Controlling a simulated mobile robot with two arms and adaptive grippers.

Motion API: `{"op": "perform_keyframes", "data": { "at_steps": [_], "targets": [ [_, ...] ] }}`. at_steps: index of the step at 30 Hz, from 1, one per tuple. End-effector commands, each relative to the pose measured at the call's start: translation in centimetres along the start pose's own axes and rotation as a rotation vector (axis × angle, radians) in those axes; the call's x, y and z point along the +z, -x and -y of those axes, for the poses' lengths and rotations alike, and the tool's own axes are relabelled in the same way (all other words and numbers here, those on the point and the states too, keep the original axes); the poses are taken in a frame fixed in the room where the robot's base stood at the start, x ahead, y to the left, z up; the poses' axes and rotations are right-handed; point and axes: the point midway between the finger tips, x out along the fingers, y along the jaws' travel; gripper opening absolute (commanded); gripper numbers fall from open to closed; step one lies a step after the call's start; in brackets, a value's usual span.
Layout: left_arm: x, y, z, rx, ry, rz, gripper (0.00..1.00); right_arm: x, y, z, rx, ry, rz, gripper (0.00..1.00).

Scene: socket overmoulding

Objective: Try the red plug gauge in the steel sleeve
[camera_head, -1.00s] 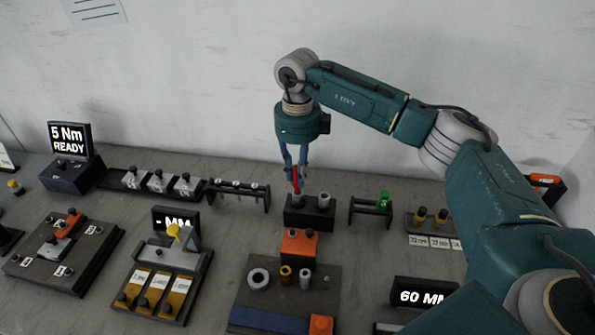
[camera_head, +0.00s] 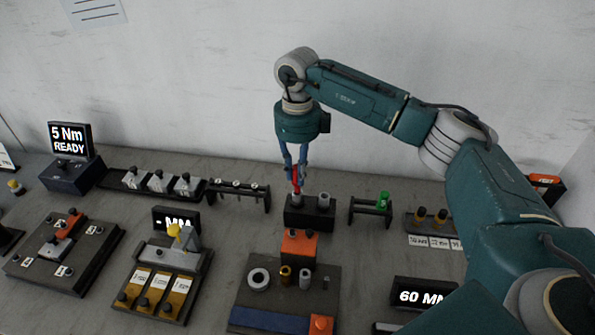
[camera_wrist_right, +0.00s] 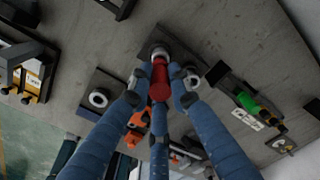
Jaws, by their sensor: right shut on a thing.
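The red plug gauge (camera_head: 296,182) is held upright between the fingers of my right gripper (camera_head: 297,178). It also shows in the right wrist view (camera_wrist_right: 160,82), with the fingers closed around it. The gauge's lower end is at the top of the left steel sleeve (camera_head: 297,200) in the black block (camera_head: 310,215). In the right wrist view the sleeve's rim (camera_wrist_right: 158,51) shows just beyond the gauge. I cannot tell how far the gauge is inside the sleeve. A second grey cylinder (camera_head: 323,201) stands at the block's right. My left gripper is not in view.
A black rack with several pins (camera_head: 238,196) is to the left. An orange block (camera_head: 299,246) and a dark plate (camera_head: 246,300) with a ring lie in front.

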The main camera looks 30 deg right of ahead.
Motion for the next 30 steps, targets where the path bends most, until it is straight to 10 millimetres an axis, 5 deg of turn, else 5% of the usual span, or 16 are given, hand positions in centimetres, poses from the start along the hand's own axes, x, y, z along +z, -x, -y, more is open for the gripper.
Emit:
{"op": "perform_keyframes", "data": {
  "at_steps": [30],
  "targets": [
    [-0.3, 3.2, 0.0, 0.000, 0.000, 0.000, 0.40, 0.0, 5.1, 0.0, 0.000, 0.000, 0.001, 0.00]
  ]
}}
